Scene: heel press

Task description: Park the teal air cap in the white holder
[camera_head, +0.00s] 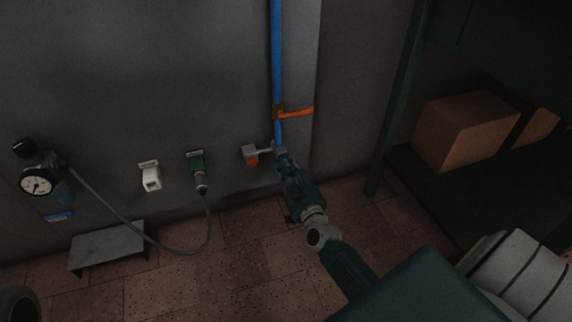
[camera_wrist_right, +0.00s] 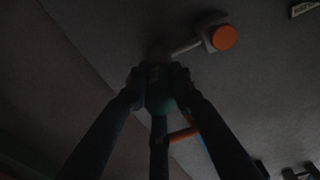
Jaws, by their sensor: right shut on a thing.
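The white holder (camera_head: 151,178) is fixed low on the grey wall, left of a green holder; its mouth looks empty. My right gripper (camera_head: 281,153) is at the lower end of the blue pipe, well to the right of the white holder. In the wrist view the right gripper (camera_wrist_right: 160,80) is shut on the dark teal air cap (camera_wrist_right: 161,98), which lies between its fingertips in line with the pipe. The picture is dark, and I cannot tell whether the cap is still joined to the pipe. My left gripper is not in view.
A blue pipe (camera_head: 277,60) with an orange lever (camera_head: 296,113) runs down the wall. Beside its end is a grey fitting with an orange face (camera_head: 251,157). A green holder (camera_head: 196,163) holds a hose plug; its hose (camera_head: 130,231) loops to a gauge (camera_head: 37,182). Shelving stands right.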

